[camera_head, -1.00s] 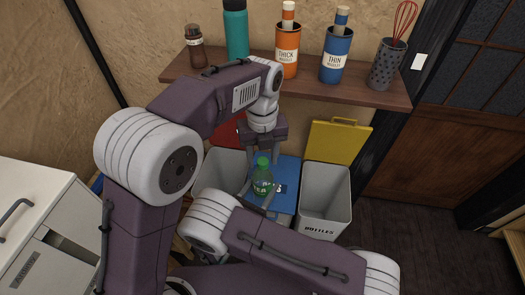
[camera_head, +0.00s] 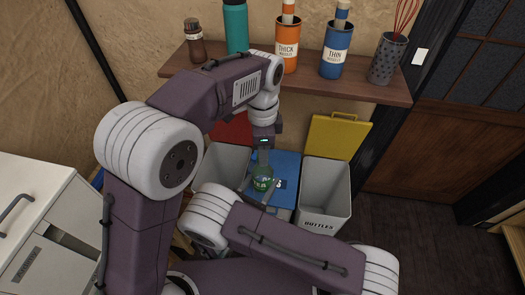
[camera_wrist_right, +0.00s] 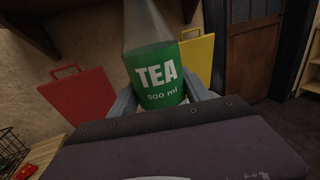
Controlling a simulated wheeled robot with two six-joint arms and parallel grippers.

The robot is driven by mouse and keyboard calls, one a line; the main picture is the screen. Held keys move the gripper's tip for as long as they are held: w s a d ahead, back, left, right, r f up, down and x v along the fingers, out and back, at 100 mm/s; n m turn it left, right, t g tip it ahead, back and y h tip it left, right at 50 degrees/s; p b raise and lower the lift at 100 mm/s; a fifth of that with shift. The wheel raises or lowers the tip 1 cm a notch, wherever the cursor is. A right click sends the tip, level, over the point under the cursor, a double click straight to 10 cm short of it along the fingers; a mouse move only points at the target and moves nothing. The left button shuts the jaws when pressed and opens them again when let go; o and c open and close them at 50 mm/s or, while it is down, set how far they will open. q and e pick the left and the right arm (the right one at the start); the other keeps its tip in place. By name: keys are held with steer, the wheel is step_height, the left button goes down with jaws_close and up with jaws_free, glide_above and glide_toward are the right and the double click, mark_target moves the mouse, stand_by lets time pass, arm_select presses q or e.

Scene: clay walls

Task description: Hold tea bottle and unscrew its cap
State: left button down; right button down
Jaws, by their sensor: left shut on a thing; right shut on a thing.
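The tea bottle (camera_head: 263,183) is a clear bottle with a green label, upright in front of the blue bin in the head view. In the right wrist view the bottle (camera_wrist_right: 156,72) shows its label reading TEA 500 ml, between the grey fingers. My right gripper (camera_head: 262,188) is shut on the bottle's body. My left gripper (camera_head: 263,158) comes down from above and is shut at the bottle's top. The green cap is hidden behind the left gripper, so its contact with the cap cannot be seen clearly.
Grey bins stand left (camera_head: 224,166) and right (camera_head: 325,196) of the blue-lidded bin (camera_head: 287,172). A yellow lid (camera_head: 338,137) stands open. A wooden shelf (camera_head: 300,82) with cups and bottles is above. A white cabinet (camera_head: 40,220) is at left.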

arm_select(q)
steer(key=n, duration=0.6)
steer(key=shift+n, duration=0.3)
steer(key=n, duration=0.3)
steer(key=shift+n, duration=0.3)
steer(key=n, duration=0.9)
steer(key=shift+n, duration=0.3)
steer(key=n, duration=0.6)
steer(key=shift+r, duration=0.1)
steer(key=n, duration=0.3)
steer(key=shift+n, duration=0.4)
steer(key=n, duration=0.8)
